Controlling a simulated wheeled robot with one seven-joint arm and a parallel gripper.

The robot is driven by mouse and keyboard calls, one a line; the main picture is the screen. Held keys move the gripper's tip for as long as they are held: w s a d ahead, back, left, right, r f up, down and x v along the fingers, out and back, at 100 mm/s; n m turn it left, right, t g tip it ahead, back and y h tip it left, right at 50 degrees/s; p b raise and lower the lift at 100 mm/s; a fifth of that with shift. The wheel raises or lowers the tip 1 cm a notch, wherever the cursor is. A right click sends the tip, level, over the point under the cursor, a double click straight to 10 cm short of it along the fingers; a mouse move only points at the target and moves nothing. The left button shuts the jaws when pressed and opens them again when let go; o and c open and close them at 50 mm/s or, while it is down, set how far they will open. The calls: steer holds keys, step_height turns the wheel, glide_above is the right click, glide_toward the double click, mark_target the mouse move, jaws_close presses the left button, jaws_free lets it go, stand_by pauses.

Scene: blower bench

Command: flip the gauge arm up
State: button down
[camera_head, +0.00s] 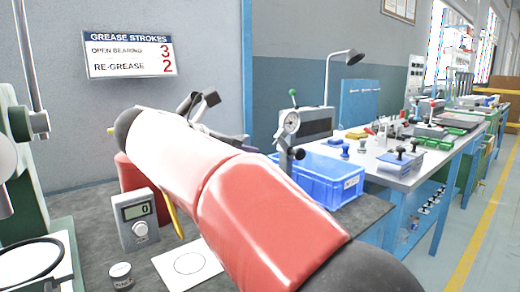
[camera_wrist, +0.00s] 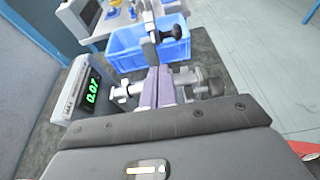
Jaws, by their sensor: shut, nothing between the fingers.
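My gripper (camera_wrist: 160,74) is shut, its two fingers together in the middle of the wrist view. In the head view my gripper (camera_head: 203,103) shows as dark parts beyond my red and white arm. At its fingertips in the wrist view is a grey metal fixture (camera_wrist: 124,91) with a cross rod and knobs. A grey upright piece with a black knob (camera_wrist: 171,33) stands just beyond; it may be the gauge arm. Whether the fingers touch it I cannot tell. A digital readout (camera_wrist: 89,92) left of the fingers shows green digits. My arm hides much of the fixture in the head view.
A blue bin (camera_head: 326,180) stands on the dark bench and also lies beyond the fingers in the wrist view (camera_wrist: 125,55). A counter box (camera_head: 137,217), a small tin (camera_head: 121,275) and a white card (camera_head: 188,264) lie left of my arm.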

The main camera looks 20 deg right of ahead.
steer(key=s+a+r, duration=0.1)
steer(key=a+r, duration=0.2)
steer(key=a, duration=0.2)
steer(key=shift+s+a+r+p, duration=0.15)
steer(key=shift+s+r+p, duration=0.05)
steer(key=shift+r+p, duration=0.2)
